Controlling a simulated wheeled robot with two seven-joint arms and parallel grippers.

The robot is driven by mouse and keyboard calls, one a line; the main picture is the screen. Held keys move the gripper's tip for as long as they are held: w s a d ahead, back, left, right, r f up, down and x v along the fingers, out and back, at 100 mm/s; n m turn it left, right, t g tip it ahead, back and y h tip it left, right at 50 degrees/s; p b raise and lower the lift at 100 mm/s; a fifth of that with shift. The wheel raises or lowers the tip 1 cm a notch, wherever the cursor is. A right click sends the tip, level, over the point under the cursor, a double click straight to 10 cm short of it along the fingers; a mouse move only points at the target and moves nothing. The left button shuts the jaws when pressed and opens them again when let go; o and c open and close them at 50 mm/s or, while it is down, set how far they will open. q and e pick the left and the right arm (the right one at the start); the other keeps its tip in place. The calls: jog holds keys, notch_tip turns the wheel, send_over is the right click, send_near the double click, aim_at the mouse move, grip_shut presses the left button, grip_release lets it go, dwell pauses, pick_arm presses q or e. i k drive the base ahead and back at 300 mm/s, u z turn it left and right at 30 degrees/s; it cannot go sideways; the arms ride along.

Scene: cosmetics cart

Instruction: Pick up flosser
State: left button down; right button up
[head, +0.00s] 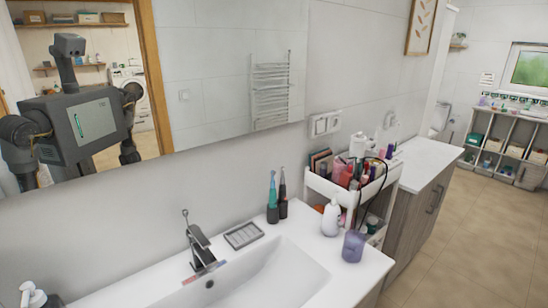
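Two slim upright devices stand side by side behind the sink at the wall: one with a teal top and dark base (272,198), and a darker one (283,195) on its right. They look like an oral flosser and a similar brush-like device; I cannot tell for sure which is the flosser. Neither of my grippers shows directly in the head view. The mirror (230,60) reflects my body and upper arms, but not my gripper fingers clearly.
A white pump bottle (331,218) and purple jar (353,246) stand on the right rim. A white cart (345,190) full of cosmetics is beyond. Another dispenser (35,297) is at lower left.

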aim_at(331, 216)
jog(key=z, duration=0.05)
jog(key=k, duration=0.5)
jog(key=z, duration=2)
jog(key=i, duration=2.35)
jog(key=u, duration=2.1)
